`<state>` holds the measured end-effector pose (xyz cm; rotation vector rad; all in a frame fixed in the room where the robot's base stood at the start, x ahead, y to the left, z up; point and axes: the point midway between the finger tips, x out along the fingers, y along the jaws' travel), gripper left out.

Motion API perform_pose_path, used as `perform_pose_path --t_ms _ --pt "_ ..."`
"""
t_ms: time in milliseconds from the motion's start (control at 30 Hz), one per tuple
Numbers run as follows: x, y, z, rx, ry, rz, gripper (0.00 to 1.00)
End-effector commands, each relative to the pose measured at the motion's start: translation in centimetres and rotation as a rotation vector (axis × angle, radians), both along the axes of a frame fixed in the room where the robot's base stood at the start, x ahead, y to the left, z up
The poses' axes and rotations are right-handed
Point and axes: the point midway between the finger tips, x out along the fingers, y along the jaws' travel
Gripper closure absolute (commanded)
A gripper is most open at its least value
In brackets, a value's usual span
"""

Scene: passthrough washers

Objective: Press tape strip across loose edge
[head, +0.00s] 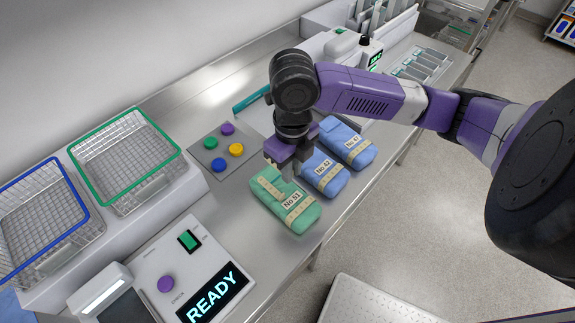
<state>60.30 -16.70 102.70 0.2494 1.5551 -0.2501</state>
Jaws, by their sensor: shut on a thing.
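A green wrapped pack labelled "No 51" (285,202) lies on the steel bench, with beige tape bands across it. One beige tape strip (271,187) crosses its far part, near the far edge. My gripper (286,168) points down over the far right end of this pack. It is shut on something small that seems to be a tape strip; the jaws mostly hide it. I cannot tell whether the held piece touches the pack, or how the loose edge lies.
Two blue packs (325,174) (347,143) lie just right of the green one. Wire baskets with green (125,160) and blue rims (40,222) stand left. A grey plate with coloured knobs (221,147) lies behind. A READY panel (212,295) is in front left.

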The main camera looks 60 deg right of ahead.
Motion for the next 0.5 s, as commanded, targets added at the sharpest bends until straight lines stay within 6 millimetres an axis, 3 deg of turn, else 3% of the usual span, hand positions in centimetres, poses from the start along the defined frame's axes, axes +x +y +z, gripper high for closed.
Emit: perform_pose_path --t_ms 500 --pt "0.0 0.1 -3.8 0.002 -0.001 0.000 1.00"
